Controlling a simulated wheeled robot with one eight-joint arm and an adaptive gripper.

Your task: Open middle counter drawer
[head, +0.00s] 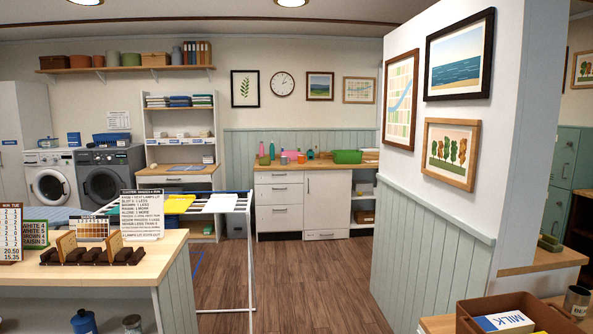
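The wooden-topped counter (335,165) stands against the back wall, across the room. Its white front has a stack of drawers on the left, each with a small dark handle. The middle drawer (270,197) lies between the top drawer (268,177) and a deeper bottom drawer (270,221), and all look shut. A white cupboard door (326,203) is to the right of the stack. My gripper is not in view.
A table (115,268) with signs and a dark rack fills the left foreground. A white drying rack (250,270) stands beyond it. A partition wall (428,210) and a brown box (470,318) are at right. Wooden floor (300,275) between them is clear up to the counter.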

